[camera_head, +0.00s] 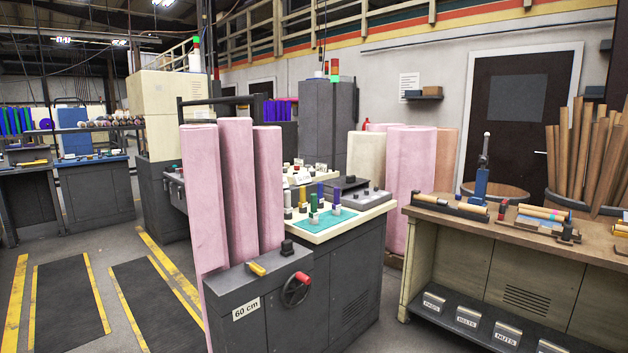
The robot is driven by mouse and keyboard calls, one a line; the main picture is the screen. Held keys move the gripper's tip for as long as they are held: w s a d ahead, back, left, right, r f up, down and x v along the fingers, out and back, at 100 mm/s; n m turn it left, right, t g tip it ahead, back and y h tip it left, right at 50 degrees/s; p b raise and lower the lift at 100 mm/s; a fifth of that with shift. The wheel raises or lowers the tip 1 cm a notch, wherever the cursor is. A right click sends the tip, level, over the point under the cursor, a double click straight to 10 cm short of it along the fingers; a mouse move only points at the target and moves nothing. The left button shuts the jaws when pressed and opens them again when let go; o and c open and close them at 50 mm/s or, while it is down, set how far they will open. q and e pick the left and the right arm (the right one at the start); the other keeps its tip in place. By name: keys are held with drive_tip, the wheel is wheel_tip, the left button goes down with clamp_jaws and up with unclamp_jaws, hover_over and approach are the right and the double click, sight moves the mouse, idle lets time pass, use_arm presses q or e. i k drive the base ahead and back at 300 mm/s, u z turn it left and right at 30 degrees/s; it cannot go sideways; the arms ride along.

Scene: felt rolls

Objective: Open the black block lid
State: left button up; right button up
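Which thing is the black block lid is hard to tell at this size. A dark, flat-topped block (349,184) sits at the back of the cream worktop, beside a grey box with small knobs (374,198). It looks closed, but small parts in front crowd its edges. A small black knob-topped piece (287,247) stands on the front grey cabinet. Neither of my grippers shows in the head view.
Tall pink felt rolls (238,190) stand at the worktop's left. A turquoise mat (328,217) carries coloured spools. A wooden bench (490,228) stands right. The floor at left is open.

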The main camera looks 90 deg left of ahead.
sight(344, 182)
drive_tip(key=u, duration=2.85)
drive_tip(key=i, duration=1)
drive_tip(key=u, duration=0.55)
drive_tip(key=k, duration=1.3)
drive_tip(key=i, duration=0.5)
drive_tip(key=z, duration=0.8)
drive_tip(key=i, duration=1)
drive_tip(key=u, duration=0.25)
